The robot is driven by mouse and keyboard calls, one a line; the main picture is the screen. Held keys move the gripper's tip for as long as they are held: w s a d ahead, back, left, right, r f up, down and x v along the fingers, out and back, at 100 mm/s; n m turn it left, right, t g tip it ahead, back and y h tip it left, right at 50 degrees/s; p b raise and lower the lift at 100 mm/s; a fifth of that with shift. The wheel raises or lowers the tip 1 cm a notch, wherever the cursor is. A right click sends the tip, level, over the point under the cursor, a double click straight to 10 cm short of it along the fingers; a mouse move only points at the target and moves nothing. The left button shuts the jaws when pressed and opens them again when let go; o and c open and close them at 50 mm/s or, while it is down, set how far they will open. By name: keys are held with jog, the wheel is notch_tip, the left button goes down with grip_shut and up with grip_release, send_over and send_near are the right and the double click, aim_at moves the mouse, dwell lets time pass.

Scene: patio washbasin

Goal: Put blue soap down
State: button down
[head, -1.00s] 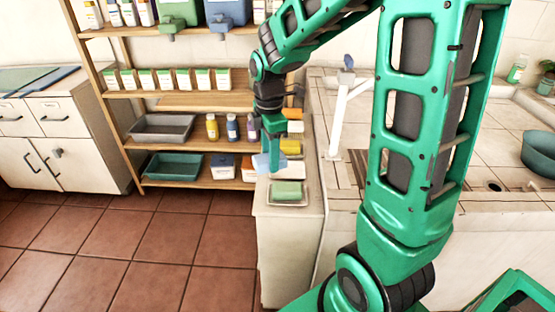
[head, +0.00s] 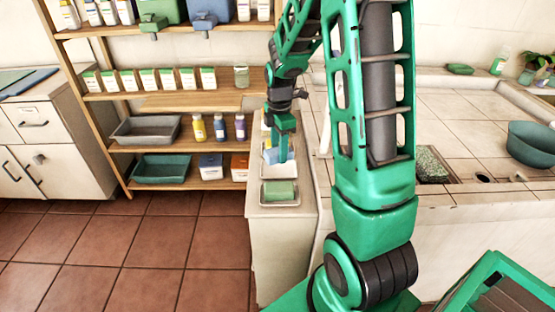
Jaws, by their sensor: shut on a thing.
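My gripper (head: 281,150) is over the narrow counter (head: 283,220) beside the shelf, pointing down. It is shut on the blue soap (head: 270,156), a pale blue block partly hidden by the fingers. The soap is just behind a green soap (head: 279,191), which lies in a pale dish (head: 279,203) at the counter's near end. I cannot tell whether the blue soap touches the surface under it.
A wooden shelf (head: 190,102) with bottles, boxes and trays stands to the left. A grey tray (head: 145,130) and a teal tray (head: 165,168) sit on it. The washbasin with a teal bowl (head: 531,145) is to the right. The tiled floor at left is clear.

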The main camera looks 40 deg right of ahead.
jog(key=shift+f, duration=2)
jog(key=shift+s+f, duration=0.1)
jog(key=shift+f, duration=0.15)
jog(key=c, duration=1)
grip_release()
jog(key=shift+c, duration=0.2)
notch_tip(320, 180, up, 12)
jog(key=shift+f, duration=0.15)
jog(key=shift+s+r, duration=0.15)
jog(key=shift+r, duration=0.35)
jog(key=s+a+r+m, duration=0.1)
jog(key=s+m, duration=1)
jog(key=s, duration=0.3)
jog(key=s+a+r+m, duration=0.1)
jog(key=s+r+m, duration=0.1)
jog(key=s+m, duration=0.9)
jog(key=s, duration=0.3)
jog(key=shift+s+a+r, duration=0.15)
jog(key=shift+a+r, duration=0.1)
